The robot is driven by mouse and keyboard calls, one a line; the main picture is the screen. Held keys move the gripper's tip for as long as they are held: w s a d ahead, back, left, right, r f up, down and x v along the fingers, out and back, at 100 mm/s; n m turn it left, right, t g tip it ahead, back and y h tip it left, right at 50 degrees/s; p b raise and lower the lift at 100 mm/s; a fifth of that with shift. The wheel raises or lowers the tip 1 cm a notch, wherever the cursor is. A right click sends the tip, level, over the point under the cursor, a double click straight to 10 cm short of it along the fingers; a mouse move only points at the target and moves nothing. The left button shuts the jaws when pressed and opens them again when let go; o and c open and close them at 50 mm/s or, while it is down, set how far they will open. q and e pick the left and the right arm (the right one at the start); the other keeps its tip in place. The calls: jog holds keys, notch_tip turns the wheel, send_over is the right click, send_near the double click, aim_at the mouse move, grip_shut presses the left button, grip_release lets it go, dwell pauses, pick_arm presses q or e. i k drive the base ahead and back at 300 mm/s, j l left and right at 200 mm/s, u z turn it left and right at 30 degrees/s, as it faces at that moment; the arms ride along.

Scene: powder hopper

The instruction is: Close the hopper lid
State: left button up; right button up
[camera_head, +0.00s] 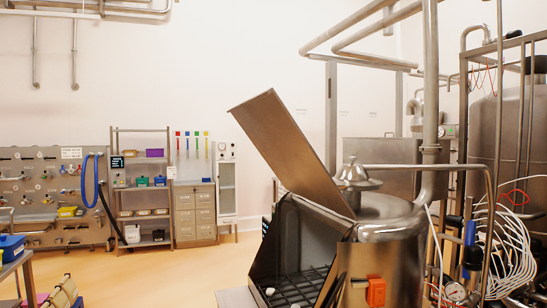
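The hopper lid (293,150) is a flat brown-grey metal panel. It stands open, tilted up and leaning to the left above the hopper. The hopper (290,242) is a metal box with an open mouth, and a dark grid (300,288) with a few white lumps shows inside it. The lower part of the hopper is cut off by the bottom of the picture. Neither of my grippers is in view.
A round steel tank (392,240) with an orange box (376,291) adjoins the hopper on the right. Pipes, hoses and white cables (510,255) crowd the far right. Shelves (145,190) and a drawer cabinet (195,212) stand at the back wall. The floor (165,275) left of the hopper is clear.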

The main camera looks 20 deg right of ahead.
aim_at(264, 117)
jog(key=l+u, duration=0.4)
jog(key=l, duration=3.2)
